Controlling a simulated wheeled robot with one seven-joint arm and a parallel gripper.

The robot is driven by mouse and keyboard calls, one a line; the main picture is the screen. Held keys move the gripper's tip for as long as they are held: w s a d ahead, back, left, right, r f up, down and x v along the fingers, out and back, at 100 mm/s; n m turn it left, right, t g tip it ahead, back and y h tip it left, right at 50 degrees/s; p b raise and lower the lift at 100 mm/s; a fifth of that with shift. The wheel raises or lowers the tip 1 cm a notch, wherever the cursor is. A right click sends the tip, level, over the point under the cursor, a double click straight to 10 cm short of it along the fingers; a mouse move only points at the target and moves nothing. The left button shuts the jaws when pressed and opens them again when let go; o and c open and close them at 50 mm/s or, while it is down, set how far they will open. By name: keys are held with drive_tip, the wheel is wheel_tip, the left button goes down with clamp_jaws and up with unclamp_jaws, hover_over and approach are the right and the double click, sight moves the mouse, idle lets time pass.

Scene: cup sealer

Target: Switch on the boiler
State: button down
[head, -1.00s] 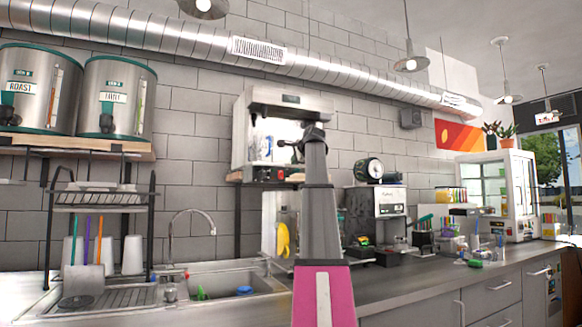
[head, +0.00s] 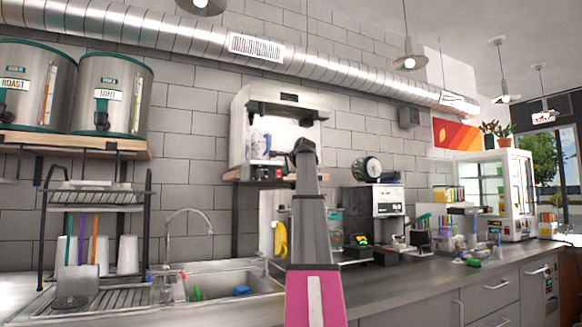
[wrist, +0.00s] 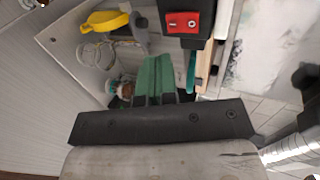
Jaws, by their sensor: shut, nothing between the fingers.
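The boiler appears to be the white and dark boxy machine (head: 240,130) on a wooden wall shelf behind my arm. Its red rocker switch (wrist: 182,22) shows in the wrist view on a black housing at the top, right of centre. My gripper (wrist: 158,66) shows there with its green fingers closed together and empty. The fingertips lie below and left of the switch in that picture, apart from it. In the head view my arm's end is in front of the machine's lower right part, and the fingers cannot be made out.
The wooden shelf edge (wrist: 205,68) is close to the fingers in the wrist view. A yellow object (head: 280,239) hangs below the shelf. The sink (head: 222,286) and tap are lower left. A coffee machine (head: 372,220) stands on the counter to the right.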

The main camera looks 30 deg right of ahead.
sight(279, 173)
drive_tip(key=x, duration=0.4)
drive_tip(key=r+x, duration=0.1)
drive_tip(key=x, duration=0.2)
drive_tip(key=shift+w, duration=0.2)
drive_tip(key=shift+w, duration=0.25)
drive_tip(key=shift+d+r, duration=0.1)
drive_tip(key=shift+r, duration=0.8)
